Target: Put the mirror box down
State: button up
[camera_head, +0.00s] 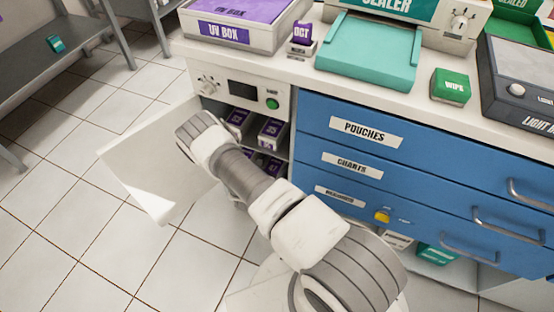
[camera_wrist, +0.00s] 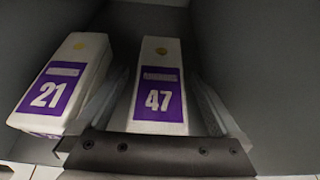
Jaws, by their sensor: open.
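Two white boxes with purple labels stand side by side in a dark grey compartment in the wrist view: box 47 (camera_wrist: 157,60) in the middle and box 21 (camera_wrist: 68,62) to its left. I cannot read the word "mirror" on either. My gripper (camera_wrist: 160,112) is open, its two pale fingers on either side of box 47, with a small gap on the right. The left finger lies between the two boxes. In the head view my arm reaches to the open cabinet (camera_head: 283,155), and my gripper is hidden there.
The cabinet's white door (camera_head: 150,165) stands open left of my arm. Purple-labelled boxes (camera_head: 270,131) sit on its shelves. Blue drawers (camera_head: 420,150) are to the right. The counter above holds a UV box (camera_head: 225,36), a teal tray (camera_head: 365,55) and a wipe box (camera_head: 450,86).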

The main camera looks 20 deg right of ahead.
jog(key=p+v, duration=0.2)
jog(key=v, duration=0.7)
jog(key=shift+r, duration=0.1)
jog(key=shift+s+a, duration=0.1)
jog(key=shift+a, duration=0.05)
jog(key=shift+s, duration=0.1)
